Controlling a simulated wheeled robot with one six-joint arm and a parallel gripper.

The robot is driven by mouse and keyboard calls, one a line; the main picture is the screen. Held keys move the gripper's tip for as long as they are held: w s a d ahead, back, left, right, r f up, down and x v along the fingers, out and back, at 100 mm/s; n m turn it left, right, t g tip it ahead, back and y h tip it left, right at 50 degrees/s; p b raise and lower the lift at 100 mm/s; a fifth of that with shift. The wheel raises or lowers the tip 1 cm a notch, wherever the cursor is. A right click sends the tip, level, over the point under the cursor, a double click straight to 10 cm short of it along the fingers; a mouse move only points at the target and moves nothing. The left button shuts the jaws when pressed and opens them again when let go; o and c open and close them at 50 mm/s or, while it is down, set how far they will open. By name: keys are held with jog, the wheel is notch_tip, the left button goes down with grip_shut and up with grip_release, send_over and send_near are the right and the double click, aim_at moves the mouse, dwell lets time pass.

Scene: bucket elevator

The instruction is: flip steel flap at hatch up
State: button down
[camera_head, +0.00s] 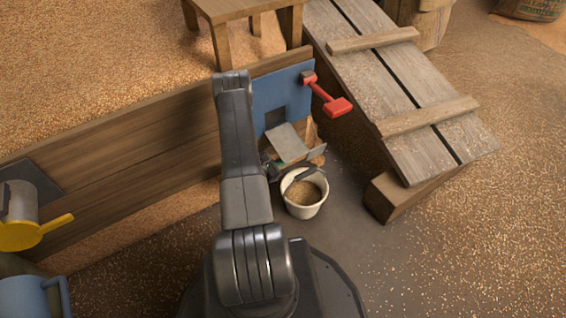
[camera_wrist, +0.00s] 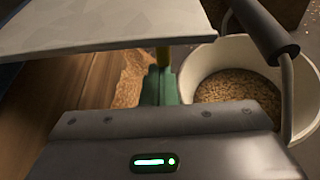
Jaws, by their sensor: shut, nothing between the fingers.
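The steel flap (camera_head: 287,143) is a pale grey plate below the dark opening of the blue hatch panel (camera_head: 283,92). It slopes down and outward towards the bucket. In the wrist view the flap (camera_wrist: 95,28) fills the upper left, its edge crossing above my fingers. My gripper (camera_wrist: 158,84) is shut and empty, with its green fingers beneath or close to the flap's edge; I cannot tell whether they touch. In the head view my arm hides most of the gripper.
A white bucket (camera_head: 304,205) of grain stands just right of my gripper, its dark handle grip (camera_wrist: 262,25) raised nearby. A red lever (camera_head: 336,106) juts from the hatch panel. A plank ramp (camera_head: 385,75) stands right, a wooden wall (camera_head: 130,165) left. Floor at lower right is open.

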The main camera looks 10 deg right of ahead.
aim_at(286, 158)
jog(key=r+n, duration=0.1)
jog(key=r, duration=0.1)
jog(key=s+r+n+g+p, duration=0.1)
jog(key=r, duration=0.1)
jog(key=s+d+r+n+g, duration=0.1)
jog(key=r, duration=0.1)
jog(key=shift+s+n+h+p, duration=0.25)
jog(key=shift+n+h+p, duration=0.05)
jog(key=shift+n+h, duration=0.1)
notch_tip(286, 158, up, 5)
jog(key=n+g, duration=0.1)
jog(key=n+h+p, duration=0.1)
jog(key=n, duration=0.1)
jog(key=shift+s+r+g, duration=0.1)
jog(key=shift+r+g, duration=0.1)
jog(key=shift+g, duration=0.2)
jog(key=w+a+r+p, duration=0.2)
jog(key=w+r, duration=0.3)
jog(key=r, duration=0.4)
jog(key=shift+w+n, duration=0.3)
jog(key=shift+n, duration=0.1)
jog(key=shift+s, duration=0.1)
